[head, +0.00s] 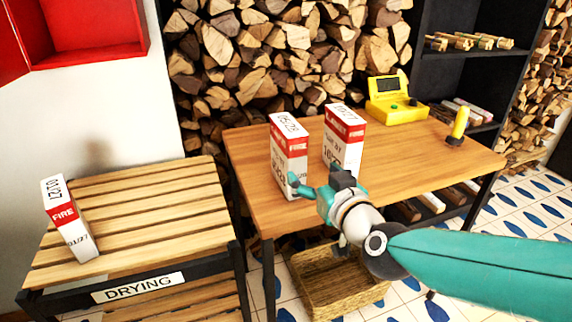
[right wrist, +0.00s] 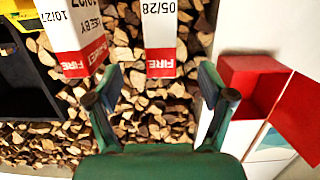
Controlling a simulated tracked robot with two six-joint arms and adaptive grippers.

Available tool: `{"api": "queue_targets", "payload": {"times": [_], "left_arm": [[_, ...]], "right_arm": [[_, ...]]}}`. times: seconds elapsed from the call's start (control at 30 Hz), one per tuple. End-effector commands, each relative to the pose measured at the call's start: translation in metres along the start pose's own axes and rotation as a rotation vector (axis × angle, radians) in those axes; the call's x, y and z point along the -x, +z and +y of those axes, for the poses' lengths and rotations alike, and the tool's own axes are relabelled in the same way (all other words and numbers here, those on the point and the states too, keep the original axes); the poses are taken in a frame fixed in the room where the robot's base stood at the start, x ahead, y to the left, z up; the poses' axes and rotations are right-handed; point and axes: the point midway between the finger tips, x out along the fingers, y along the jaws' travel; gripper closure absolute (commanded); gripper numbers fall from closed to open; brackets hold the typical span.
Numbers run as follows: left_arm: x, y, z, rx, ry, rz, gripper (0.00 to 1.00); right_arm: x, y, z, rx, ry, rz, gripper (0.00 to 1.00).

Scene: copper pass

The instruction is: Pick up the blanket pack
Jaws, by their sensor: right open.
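Three white-and-red blanket packs show in the head view. The pack marked 05/28 (head: 289,150) stands upright on the wooden table (head: 245,150). The pack marked 10/27 (head: 345,135) stands to its right. A third pack, marked 01/27 (head: 69,218), is on the slatted rack at left. My right gripper (head: 321,186) is open and empty, in front of the two table packs. In the right wrist view, the 05/28 pack (right wrist: 161,35) lines up with the gap between the open fingers (right wrist: 160,78), beyond the tips. The 10/27 pack (right wrist: 76,38) is left of them. My left gripper is out of view.
The slatted rack (head: 140,215) bears a "DRYING" label. A yellow device (head: 396,100) and a yellow-handled tool (head: 459,127) stand on the table's right part. A wicker basket (head: 335,285) is below. A red cabinet (head: 90,35) hangs at upper left; stacked logs (head: 270,55) stand behind.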

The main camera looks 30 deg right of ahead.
Motion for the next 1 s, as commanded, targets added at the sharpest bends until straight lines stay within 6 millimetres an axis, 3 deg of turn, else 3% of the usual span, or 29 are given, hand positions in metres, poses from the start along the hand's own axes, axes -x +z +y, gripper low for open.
{"api": "queue_targets", "payload": {"times": [0.1,0.3,0.67,1.0], "left_arm": [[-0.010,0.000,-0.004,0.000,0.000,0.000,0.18],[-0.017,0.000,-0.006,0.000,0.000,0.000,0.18],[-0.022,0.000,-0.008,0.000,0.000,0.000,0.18],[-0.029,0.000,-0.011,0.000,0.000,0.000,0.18]], "right_arm": [[-0.029,0.005,-0.001,0.001,-0.001,-0.003,0.19],[-0.068,0.003,-0.001,0.001,0.000,-0.002,0.19],[-0.097,0.003,-0.001,-0.001,-0.002,-0.003,0.19],[-0.138,0.004,-0.002,0.000,-0.002,-0.002,0.19]]}}
